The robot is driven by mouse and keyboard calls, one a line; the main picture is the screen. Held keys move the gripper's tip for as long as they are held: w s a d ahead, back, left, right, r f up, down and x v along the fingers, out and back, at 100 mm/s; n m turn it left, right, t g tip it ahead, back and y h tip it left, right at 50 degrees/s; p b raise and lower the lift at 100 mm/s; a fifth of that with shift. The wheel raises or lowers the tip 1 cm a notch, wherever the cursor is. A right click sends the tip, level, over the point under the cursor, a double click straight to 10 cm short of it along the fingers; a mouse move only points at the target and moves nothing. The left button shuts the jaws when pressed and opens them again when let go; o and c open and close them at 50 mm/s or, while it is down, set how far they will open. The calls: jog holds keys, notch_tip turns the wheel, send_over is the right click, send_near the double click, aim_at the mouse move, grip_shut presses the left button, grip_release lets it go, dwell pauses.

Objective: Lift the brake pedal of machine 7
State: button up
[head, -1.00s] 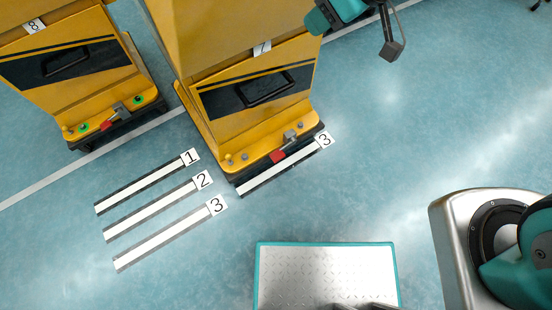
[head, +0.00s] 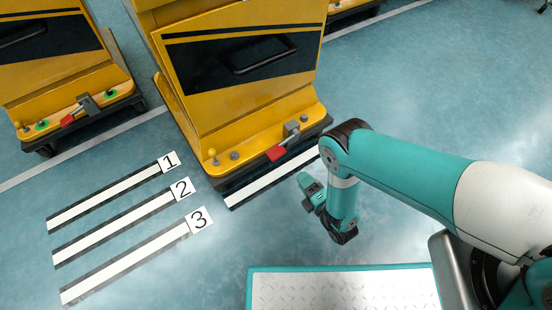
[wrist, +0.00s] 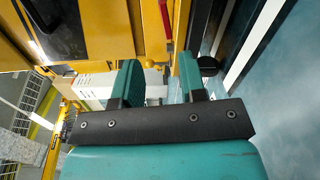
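Machine 7 (head: 240,110) is the yellow cabinet in the middle of the head view; its number label is not visible now. Its red brake pedal (head: 277,153) sticks out low at the front on a grey bracket (head: 291,130). A red bar, apparently the pedal, also shows at the top of the wrist view (wrist: 166,18). My gripper (head: 309,187) hangs in front of the machine, just right of and below the pedal in the picture, apart from it. In the wrist view my gripper (wrist: 160,78) has its two teal fingers apart, with nothing between them.
Another yellow machine (head: 60,60) with its own red pedal (head: 67,120) stands at the left. Numbered floor strips (head: 125,230) lie in front, and another white strip (head: 270,180) lies beside machine 7. My base plate is at the bottom. The floor at the right is clear.

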jog(key=s+f, duration=0.1)
jog(key=f, duration=0.1)
jog(key=b, duration=1.3)
send_near(275, 149)
jog(key=shift+n, duration=0.4)
jog(key=b+x, duration=0.1)
jog(key=x, duration=0.2)
jog(key=b+x, duration=0.1)
jog(key=x, duration=0.1)
jog(key=f+b+x, duration=0.1)
jog(key=x, duration=0.2)
jog(key=shift+w+a+b, duration=0.1)
jog(key=shift+w+b, duration=0.25)
jog(key=shift+b, duration=0.05)
jog(key=shift+w+a+r, duration=0.15)
jog(key=shift+w+a, duration=0.2)
jog(key=shift+w, duration=0.15)
